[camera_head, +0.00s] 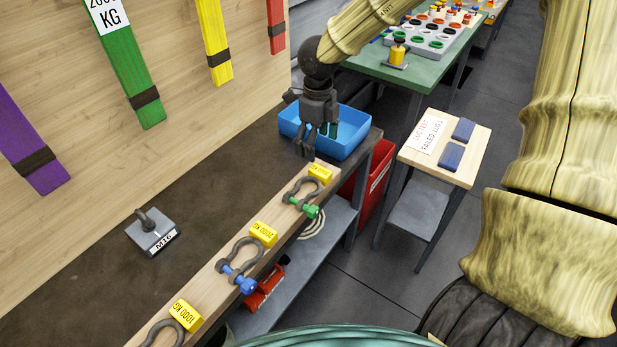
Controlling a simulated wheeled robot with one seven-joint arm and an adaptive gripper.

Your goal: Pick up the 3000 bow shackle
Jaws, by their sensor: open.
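Three grey bow shackles lie along a wooden board (210,283), each beside a yellow tag. The near shackle (163,333) is cut off by the bottom edge; its tag (187,314) reads 1000 KG. The middle shackle (245,252) has a blue pin, and the far shackle (300,188) has a green pin. The middle tag (264,234) and far tag (320,173) are too small to read surely, so I cannot tell which shackle is the 3000 one. My gripper (316,145) is open and empty, pointing down beyond the far shackle, in front of the blue bin.
The blue bin (352,131) stands at the bench's far end. A grey block (152,236) marked MT6 sits on the bare dark bench top (190,205). Coloured slings hang on the wooden wall at left. A small table (468,172) with blue blocks stands at right.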

